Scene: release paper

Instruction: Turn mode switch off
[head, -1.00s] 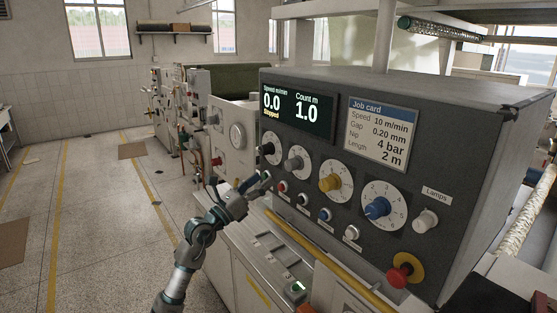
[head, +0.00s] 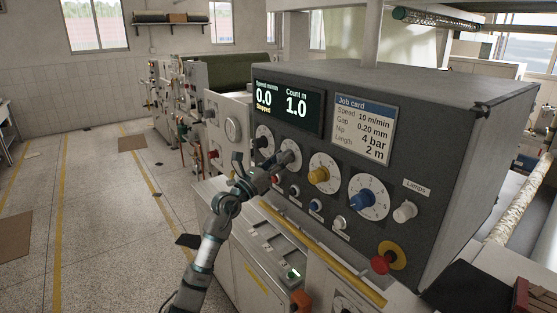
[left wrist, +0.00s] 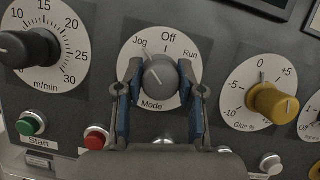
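The grey mode switch (left wrist: 160,74) sits on a white dial marked Jog, Off and Run. In the left wrist view its pointer appears turned to the upper left, towards Jog, with Off at the top. My left gripper (left wrist: 163,84) is open, with one finger on each side of the knob. Small gaps seem to show between fingers and knob; contact is hard to tell. In the head view my left gripper (head: 275,163) is at the panel and partly hides the switch. My right gripper is not in view.
The black m/min knob (left wrist: 28,48) is left of the switch and the yellow glue knob (left wrist: 270,100) right of it. Green (left wrist: 30,124) and red (left wrist: 96,138) buttons sit below. The display (head: 286,104) reads Stopped. A red emergency button (head: 381,264) is low right.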

